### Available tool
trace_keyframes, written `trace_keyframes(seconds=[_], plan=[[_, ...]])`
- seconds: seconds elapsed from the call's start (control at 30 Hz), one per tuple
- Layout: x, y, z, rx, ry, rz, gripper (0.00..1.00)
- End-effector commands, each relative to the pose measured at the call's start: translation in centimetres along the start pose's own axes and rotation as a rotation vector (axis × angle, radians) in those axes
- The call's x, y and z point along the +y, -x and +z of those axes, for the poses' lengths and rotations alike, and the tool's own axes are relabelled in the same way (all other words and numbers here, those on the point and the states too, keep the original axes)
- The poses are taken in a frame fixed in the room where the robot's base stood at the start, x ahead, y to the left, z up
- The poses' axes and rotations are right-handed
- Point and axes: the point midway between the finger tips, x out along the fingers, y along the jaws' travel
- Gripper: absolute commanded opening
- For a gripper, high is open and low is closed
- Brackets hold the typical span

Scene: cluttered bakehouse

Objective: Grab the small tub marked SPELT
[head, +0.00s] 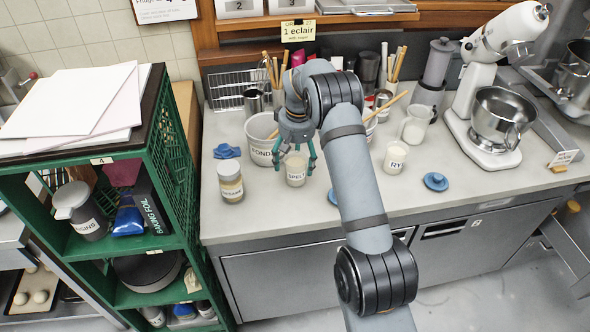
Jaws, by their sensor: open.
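The small tub marked SPELT (296,176) stands upright on the grey counter, below my gripper. Its label is partly covered by the fingers. My gripper (296,163) is open and points down, with one green finger on each side of the tub's upper part. I cannot tell whether the fingers touch it.
A jar (230,188) stands close on the left and a FONDANT bucket (262,150) just behind. A tub marked RY (395,160) and a blue lid (435,181) are to the right, before the stand mixer (487,140). A green shelf rack (170,190) borders the left.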

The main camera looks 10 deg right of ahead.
Motion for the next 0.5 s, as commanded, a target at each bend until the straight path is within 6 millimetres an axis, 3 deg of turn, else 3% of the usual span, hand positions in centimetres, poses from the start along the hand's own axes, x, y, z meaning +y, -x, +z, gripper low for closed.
trace_keyframes(seconds=[0.5], plan=[[0.4,-5.5,-0.1,0.000,0.001,0.000,0.76]])
